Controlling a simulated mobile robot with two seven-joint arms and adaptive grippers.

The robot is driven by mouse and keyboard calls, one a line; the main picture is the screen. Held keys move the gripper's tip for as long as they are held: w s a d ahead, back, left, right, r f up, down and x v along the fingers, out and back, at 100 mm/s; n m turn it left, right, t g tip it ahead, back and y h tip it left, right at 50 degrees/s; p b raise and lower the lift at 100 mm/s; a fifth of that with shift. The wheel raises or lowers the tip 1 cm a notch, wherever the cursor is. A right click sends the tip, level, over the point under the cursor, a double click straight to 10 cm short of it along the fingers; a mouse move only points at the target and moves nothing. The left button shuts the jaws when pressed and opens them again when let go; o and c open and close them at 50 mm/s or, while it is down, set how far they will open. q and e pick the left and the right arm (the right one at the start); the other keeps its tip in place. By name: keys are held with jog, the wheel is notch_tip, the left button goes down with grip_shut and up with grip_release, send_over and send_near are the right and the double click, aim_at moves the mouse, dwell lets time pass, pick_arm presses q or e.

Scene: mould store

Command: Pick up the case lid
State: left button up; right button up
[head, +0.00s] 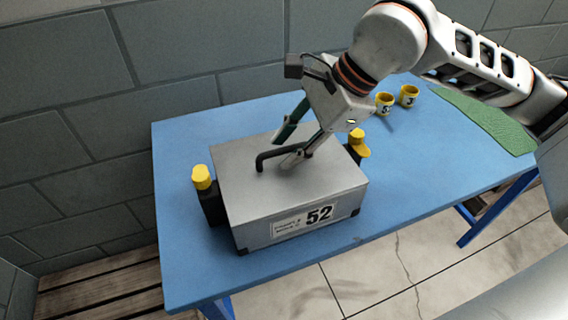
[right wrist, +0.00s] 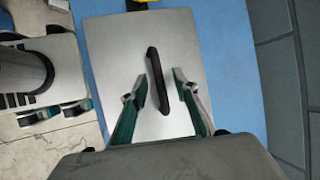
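The case lid (head: 240,161) is the grey metal top of a box-shaped case (head: 287,226) labelled 52, standing on the blue table. A black bar handle (head: 262,162) rises from the lid's middle. My right gripper (head: 284,153) is over the lid at the handle, fingers pointing down. In the right wrist view the lid (right wrist: 115,50) fills the centre, and the handle (right wrist: 157,80) lies between the two spread fingertips of the right gripper (right wrist: 158,80), with gaps on both sides. My left gripper is not in the head view.
Yellow-topped black clamps (head: 203,190) (head: 358,145) stand at the case's left and right sides. A grey block wall (head: 150,60) runs behind.

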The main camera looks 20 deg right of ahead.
grip_shut()
jog(key=shift+r, duration=0.1)
